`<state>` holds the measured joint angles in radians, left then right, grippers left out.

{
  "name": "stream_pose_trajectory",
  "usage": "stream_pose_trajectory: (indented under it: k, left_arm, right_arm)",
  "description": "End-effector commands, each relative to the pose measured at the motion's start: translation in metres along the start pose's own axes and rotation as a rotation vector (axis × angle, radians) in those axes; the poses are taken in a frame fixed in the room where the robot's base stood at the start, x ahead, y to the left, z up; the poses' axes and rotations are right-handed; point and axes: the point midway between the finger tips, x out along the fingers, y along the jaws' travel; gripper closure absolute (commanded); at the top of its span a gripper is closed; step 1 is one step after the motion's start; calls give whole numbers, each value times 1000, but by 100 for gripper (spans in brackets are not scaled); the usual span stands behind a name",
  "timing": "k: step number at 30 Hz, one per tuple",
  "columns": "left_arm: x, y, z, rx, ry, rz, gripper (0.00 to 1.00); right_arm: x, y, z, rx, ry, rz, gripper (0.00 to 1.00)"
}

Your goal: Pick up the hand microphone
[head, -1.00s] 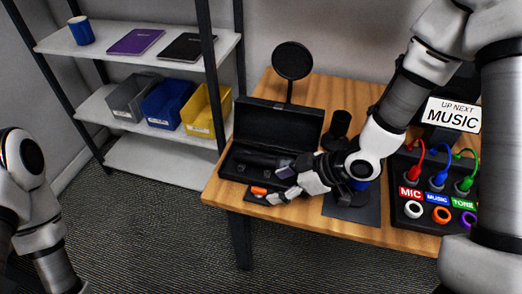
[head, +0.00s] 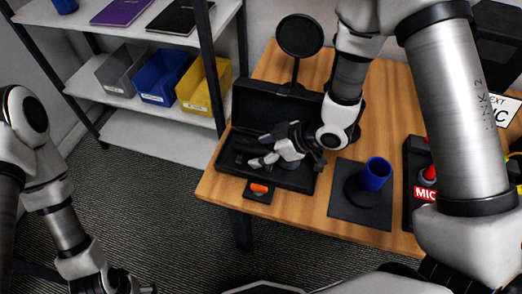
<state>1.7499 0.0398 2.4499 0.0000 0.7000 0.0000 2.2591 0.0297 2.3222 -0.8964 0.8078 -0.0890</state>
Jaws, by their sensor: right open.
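The hand microphone is hard to make out, dark against the dark inside of the open black case (head: 277,101); a dark shape in the case's left part may be it. My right gripper (head: 261,150) is over the case's lower half, open, with its fingers pointing left. Its fingers and wrist hide much of the case's inside. I cannot tell whether they touch the microphone. My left gripper (head: 118,284) is at the bottom edge, partly cut off, far from the case.
A small black pad with an orange piece (head: 260,188) lies in front of the case. A blue cup-like holder (head: 376,173) stands on a dark mat (head: 345,211). A round black disc on a stand (head: 299,36) is behind the case. A shelf with bins (head: 205,92) stands left.

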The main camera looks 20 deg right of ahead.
Motion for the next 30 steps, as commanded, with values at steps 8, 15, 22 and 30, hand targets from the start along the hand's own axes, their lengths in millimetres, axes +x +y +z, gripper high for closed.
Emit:
stream_pose_trajectory:
  k: [8,15,22,30]
  left_arm:
    - [0,0,0,0,0,0,23]
    - [0,0,0,0,0,0,23]
    - [0,0,0,0,0,0,23]
    - [-6,0,0,0,0,0,23]
  right_arm:
    - [1,0,0,1,0,0,61]
    - [1,0,0,0,1,0,100]
    - [0,0,-1,0,1,0,100]
    - [-16,0,-18,-2,3,2,100]
